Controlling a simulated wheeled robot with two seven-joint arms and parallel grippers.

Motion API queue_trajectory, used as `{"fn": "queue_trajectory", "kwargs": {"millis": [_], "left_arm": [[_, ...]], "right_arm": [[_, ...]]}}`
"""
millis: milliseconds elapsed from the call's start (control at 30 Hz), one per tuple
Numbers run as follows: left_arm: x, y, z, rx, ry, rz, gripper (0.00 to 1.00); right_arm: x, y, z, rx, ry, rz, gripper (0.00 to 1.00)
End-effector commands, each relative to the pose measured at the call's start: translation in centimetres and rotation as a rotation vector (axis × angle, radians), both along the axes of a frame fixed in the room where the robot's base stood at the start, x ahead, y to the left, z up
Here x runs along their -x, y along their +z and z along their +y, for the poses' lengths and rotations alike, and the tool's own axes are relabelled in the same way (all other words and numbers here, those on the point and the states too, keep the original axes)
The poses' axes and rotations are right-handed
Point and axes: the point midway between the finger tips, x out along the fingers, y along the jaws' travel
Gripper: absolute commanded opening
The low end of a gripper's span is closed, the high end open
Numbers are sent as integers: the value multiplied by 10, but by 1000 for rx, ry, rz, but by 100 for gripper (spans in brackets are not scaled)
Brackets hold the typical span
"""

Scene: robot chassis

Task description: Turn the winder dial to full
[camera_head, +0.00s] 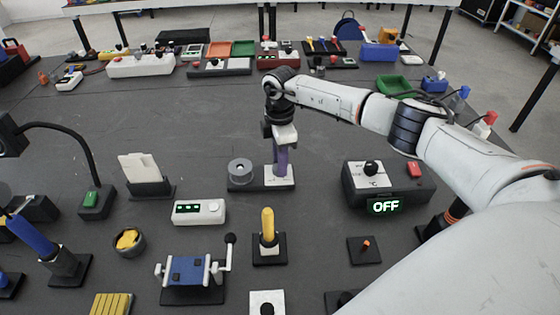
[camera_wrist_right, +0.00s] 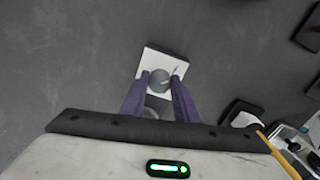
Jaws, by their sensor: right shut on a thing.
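The winder stands near the middle of the table in the head view, with a grey round spool (camera_head: 240,171) on a dark base and a white dial plate (camera_head: 285,184) at its right. My right gripper (camera_head: 280,172) points straight down onto this plate. In the right wrist view, the grey round dial (camera_wrist_right: 158,78) with a pale pointer line sits on the white plate (camera_wrist_right: 152,58). The purple fingers of my right gripper (camera_wrist_right: 158,88) are shut on the dial from both sides. The fingers hide the dial in the head view. My left gripper is not in view.
A black box reading OFF (camera_head: 385,190) stands right of the winder. A white device with green lights (camera_head: 199,212), a yellow-handled lever (camera_head: 268,228) and a blue crank device (camera_head: 190,270) stand nearer. Bare table lies behind the winder.

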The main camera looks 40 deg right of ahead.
Motion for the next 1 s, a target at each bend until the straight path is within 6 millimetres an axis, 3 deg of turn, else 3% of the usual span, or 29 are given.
{"fn": "queue_trajectory", "kwargs": {"millis": [33,133,533,1000], "left_arm": [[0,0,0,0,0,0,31],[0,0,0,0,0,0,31],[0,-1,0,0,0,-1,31],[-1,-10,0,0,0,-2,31]], "right_arm": [[-1,1,0,-2,-4,-4,31],[-1,1,0,-2,-3,-3,46],[-1,9,0,-1,-1,-3,46],[-1,91,0,-1,-3,-5,46]]}}
